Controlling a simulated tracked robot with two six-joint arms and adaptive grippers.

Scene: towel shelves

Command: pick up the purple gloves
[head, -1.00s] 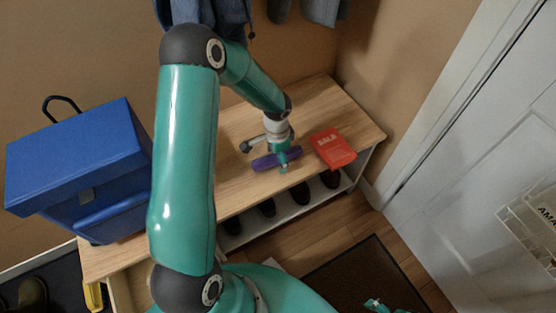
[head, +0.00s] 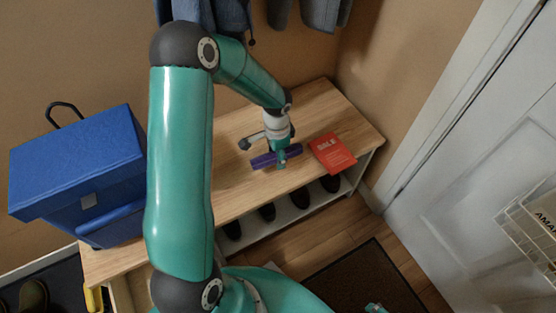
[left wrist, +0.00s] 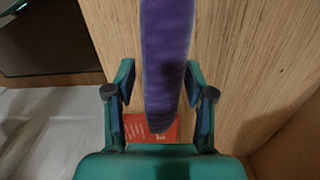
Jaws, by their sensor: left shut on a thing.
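The purple gloves (head: 263,161) show as a narrow purple roll at the wooden bench, left of the red packet. My left gripper (head: 281,162) reaches down over them and is shut on them. In the left wrist view the purple gloves (left wrist: 168,60) run lengthwise between the two fingers of my left gripper (left wrist: 163,108). Whether they still touch the bench top is hard to tell. A small teal piece at the bottom edge of the head view may be my right gripper (head: 375,307); its fingers cannot be made out.
The red packet (head: 333,153) lies on the bench (head: 325,100), close to the gloves. A blue box (head: 80,160) with a black handle stands at the left. Dark shoes (head: 300,194) sit on the shelf below. Clothes (head: 322,12) hang above. A white door (head: 480,160) is at the right.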

